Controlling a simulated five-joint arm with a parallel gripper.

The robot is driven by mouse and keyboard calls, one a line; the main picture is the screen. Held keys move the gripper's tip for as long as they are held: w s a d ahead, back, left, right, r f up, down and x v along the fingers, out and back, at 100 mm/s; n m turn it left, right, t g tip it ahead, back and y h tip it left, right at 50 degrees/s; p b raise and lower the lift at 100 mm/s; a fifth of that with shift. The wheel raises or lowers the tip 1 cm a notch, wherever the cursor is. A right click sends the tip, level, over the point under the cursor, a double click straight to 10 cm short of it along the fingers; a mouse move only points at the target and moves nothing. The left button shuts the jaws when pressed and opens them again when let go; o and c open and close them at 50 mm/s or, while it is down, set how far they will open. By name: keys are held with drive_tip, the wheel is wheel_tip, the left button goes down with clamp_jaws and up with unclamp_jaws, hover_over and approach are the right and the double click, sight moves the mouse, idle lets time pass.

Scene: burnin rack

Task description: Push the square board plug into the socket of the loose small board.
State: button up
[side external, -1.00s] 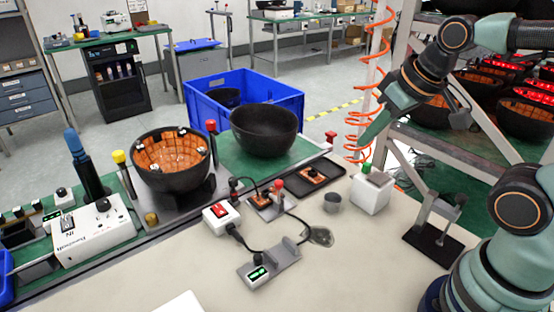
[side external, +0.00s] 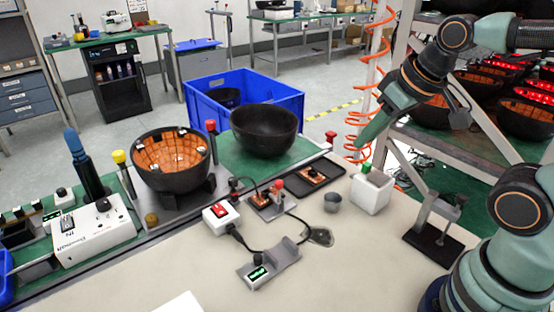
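A small orange board (side external: 312,175) lies in a black tray right of centre, beside the green mat. Another small orange board (side external: 261,199) sits left of it, with a dark plug and cable at its edge. A grey holder (side external: 281,262) on the near table carries a dark plug-like piece (side external: 258,259) with a cable; I cannot tell which plug is square. My gripper (side external: 362,142) is raised at the right, pointing down-left above the white box, apart from the boards and plugs. Its fingers overlap in this view, so their opening and any grip are unclear.
A white box with a red switch (side external: 221,216) stands left of the holder, with cables around it. Black bowls (side external: 264,130) stand behind. The front table (side external: 345,270) is mostly clear.

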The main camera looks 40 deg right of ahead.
drive_tip(key=shift+o, duration=1)
drive_tip(key=shift+w+r, duration=0.15)
drive_tip(key=shift+w, duration=0.05)
drive_tip(key=n+g, duration=0.5)
drive_tip(key=n, duration=1.3)
hover_over(234, 191)
drive_tip(key=f, duration=1.3)
drive_tip(key=shift+w+d+f, duration=0.1)
drive_tip(key=shift+d+f, duration=0.1)
drive_tip(key=shift+d, duration=0.05)
drive_tip(key=shift+w+a+f+g, duration=0.1)
drive_tip(key=shift+a+f+g, duration=0.15)
drive_tip(key=shift+f, duration=0.25)
drive_tip(key=shift+f, duration=4.5)
